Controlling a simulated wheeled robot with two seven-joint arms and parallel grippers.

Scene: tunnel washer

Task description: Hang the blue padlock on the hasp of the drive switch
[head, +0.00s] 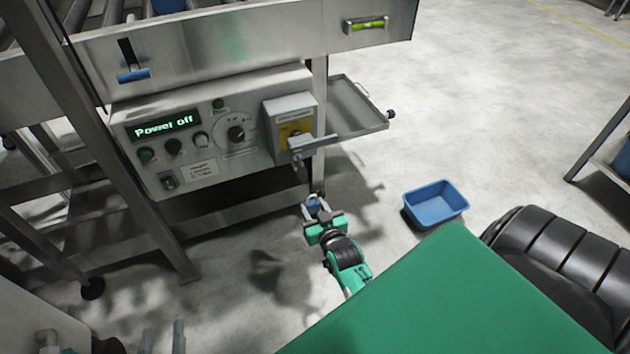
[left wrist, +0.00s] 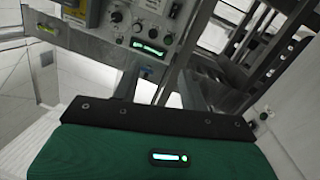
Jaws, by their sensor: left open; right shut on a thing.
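The drive switch (head: 290,127) is a grey box with a yellow plate, on the right end of the control panel. A grey lever or hasp part (head: 314,143) sticks out at its lower front; its exact shape is too small to tell. My right gripper (head: 314,202) is shut on the small blue padlock (head: 313,204), below the switch and apart from it. The fingers hide much of the padlock. My left gripper (head: 163,337) is open and empty at the bottom left, cut by the frame edge. The panel also shows upside down in the left wrist view (left wrist: 148,20).
The control panel (head: 185,170) reads "Power off". An open metal cover or tray (head: 360,128) juts out right of the switch. A blue bin (head: 436,203) is on the floor to the right. Steel frame legs (head: 125,150) stand at left. Floor between is clear.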

